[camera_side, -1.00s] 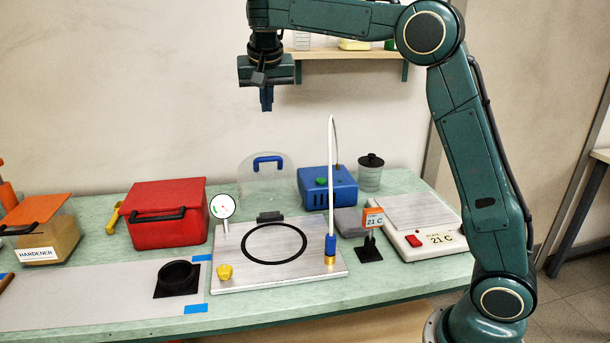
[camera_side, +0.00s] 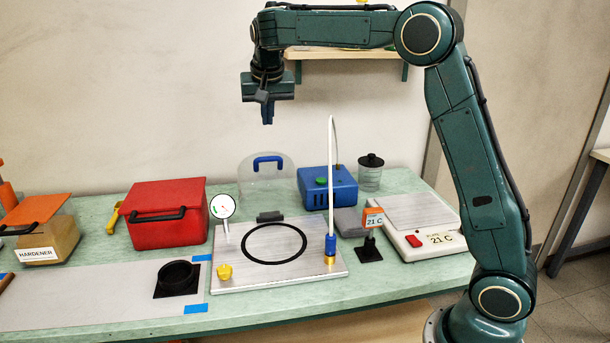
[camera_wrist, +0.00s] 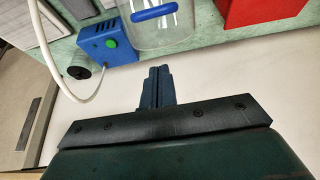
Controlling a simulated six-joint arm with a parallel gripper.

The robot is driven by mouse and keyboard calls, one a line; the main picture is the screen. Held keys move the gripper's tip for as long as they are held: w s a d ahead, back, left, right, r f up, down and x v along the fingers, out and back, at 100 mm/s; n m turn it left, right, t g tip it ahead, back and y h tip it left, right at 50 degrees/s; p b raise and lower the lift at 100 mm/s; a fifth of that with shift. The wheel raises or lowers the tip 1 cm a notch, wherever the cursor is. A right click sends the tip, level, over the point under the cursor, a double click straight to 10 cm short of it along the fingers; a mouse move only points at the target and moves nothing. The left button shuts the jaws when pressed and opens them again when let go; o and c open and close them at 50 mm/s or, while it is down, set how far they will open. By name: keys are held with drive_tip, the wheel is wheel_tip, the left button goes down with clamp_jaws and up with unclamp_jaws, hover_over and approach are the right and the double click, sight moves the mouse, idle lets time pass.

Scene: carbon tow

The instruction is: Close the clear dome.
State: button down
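The clear dome (camera_side: 262,186) stands tipped back behind the metal plate (camera_side: 225,281), beyond a dark hinge block (camera_side: 269,217), so it is open. Its blue handle (camera_side: 268,160) faces the front near the top. A black ring (camera_side: 274,243) on the plate lies uncovered. My gripper (camera_side: 267,121) hangs above the dome, apart from it, with its fingers together and nothing between them. In the wrist view, the shut fingers (camera_wrist: 158,72) show below the dome (camera_wrist: 160,34) and its blue handle (camera_wrist: 154,12).
A white hose (camera_side: 331,180) rises from the plate's right side. A blue pump box (camera_side: 328,187) stands right of the dome, and a red case (camera_side: 168,225) left. A round gauge (camera_side: 222,206) and yellow knob (camera_side: 224,272) stand on the plate's left. Air around my gripper is clear.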

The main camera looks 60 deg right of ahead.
hover_over(270, 159)
drive_tip(key=w+d, duration=0.2)
drive_tip(key=f, duration=0.5)
drive_tip(key=shift+w+d, duration=0.2)
drive_tip(key=shift+s+a+f, duration=0.75)
drive_tip(key=shift+s+f, duration=0.05)
drive_tip(key=shift+f, duration=0.15)
drive_tip(key=shift+s+a+f, duration=0.1)
drive_tip(key=shift+a, duration=0.05)
drive_tip(key=shift+s+a+f+t+h, duration=0.2)
drive_tip(key=shift+s+a, duration=0.25)
drive_tip(key=shift+s+a+f+t+h, duration=0.15)
drive_tip(key=shift+s+a+t+h, duration=0.05)
drive_tip(key=shift+s+a, duration=0.2)
drive_tip(key=s+a+f+t+h, duration=0.2)
drive_tip(key=s+a+f, duration=0.7)
drive_tip(key=f, duration=0.2)
drive_tip(key=shift+s+a+f+t+h, duration=0.3)
drive_tip(key=shift+s, duration=0.05)
drive_tip(key=shift+r, duration=0.1)
